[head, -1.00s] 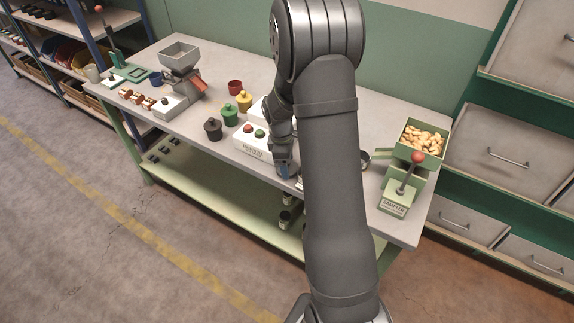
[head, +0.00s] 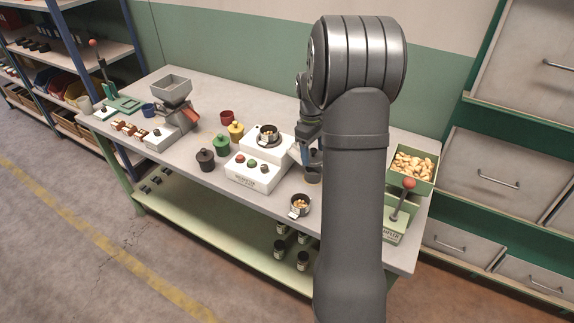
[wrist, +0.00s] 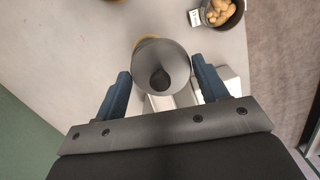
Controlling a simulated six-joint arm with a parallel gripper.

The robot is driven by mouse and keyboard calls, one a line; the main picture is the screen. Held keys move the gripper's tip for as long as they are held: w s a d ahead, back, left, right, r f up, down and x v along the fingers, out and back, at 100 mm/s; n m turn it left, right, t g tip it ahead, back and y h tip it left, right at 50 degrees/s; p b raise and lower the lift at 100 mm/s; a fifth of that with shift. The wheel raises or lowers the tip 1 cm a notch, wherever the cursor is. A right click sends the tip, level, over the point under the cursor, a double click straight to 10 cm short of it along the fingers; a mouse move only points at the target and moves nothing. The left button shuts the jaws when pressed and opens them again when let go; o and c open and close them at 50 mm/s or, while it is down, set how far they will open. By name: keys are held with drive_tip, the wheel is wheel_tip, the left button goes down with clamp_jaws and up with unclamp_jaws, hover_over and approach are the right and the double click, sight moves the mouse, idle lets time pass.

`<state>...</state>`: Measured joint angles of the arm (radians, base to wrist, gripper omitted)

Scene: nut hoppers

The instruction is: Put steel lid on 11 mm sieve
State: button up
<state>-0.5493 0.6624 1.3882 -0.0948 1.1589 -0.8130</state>
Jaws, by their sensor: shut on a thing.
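My gripper (head: 311,160) is beside the right end of the white sorter box, partly hidden by my own arm. In the wrist view its blue fingers (wrist: 160,80) are shut on the grey steel lid (wrist: 176,55), which has a dark round knob. A tan rim shows just behind the lid. A sieve with nuts (head: 269,135) sits on top of the white box. Another sieve with nuts (head: 300,205) stands near the bench's front edge, with a white tag. A nut-filled sieve with a tag (wrist: 220,12) shows in the wrist view. I cannot read any tag's size.
The white box (head: 246,176) has red and green buttons. Black (head: 205,160), green (head: 221,146), yellow (head: 236,131) and red (head: 227,117) pots stand left of it. A green sampler (head: 398,215) with a lever and a nut-filled hopper (head: 414,167) is at the right.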

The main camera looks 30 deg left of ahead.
drive_tip(key=w+d+r+m, duration=0.2)
drive_tip(key=w+d+m, duration=0.3)
drive_tip(key=w+d, duration=0.4)
drive_tip(key=w+d+r+m, duration=0.2)
drive_tip(key=w+d+m, duration=0.4)
drive_tip(key=w+d, duration=0.3)
drive_tip(key=s+a+r+n+t, duration=0.15)
drive_tip(key=s+a+n, duration=0.35)
drive_tip(key=a+n, duration=0.6)
drive_tip(key=s+a+r+n+y, duration=0.15)
drive_tip(key=s+a+n, duration=0.35)
drive_tip(key=a+n, duration=0.6)
drive_tip(key=s+a+r+n+h, duration=0.15)
drive_tip(key=s+a+n, duration=0.5)
drive_tip(key=a, duration=0.75)
drive_tip(key=shift+n+y, duration=0.5)
drive_tip(key=shift+n, duration=0.05)
drive_tip(key=shift+w+d+f, duration=0.1)
drive_tip(key=shift+w+f, duration=0.15)
drive_tip(key=shift+f, duration=0.6)
drive_tip(key=shift+w+f, duration=0.25)
drive_tip(key=shift+f, duration=0.65)
drive_tip(key=shift+w+d+f, duration=0.1)
drive_tip(key=shift+w+f, duration=0.15)
drive_tip(key=shift+f, duration=0.6)
drive_tip(key=shift+f, duration=0.5)
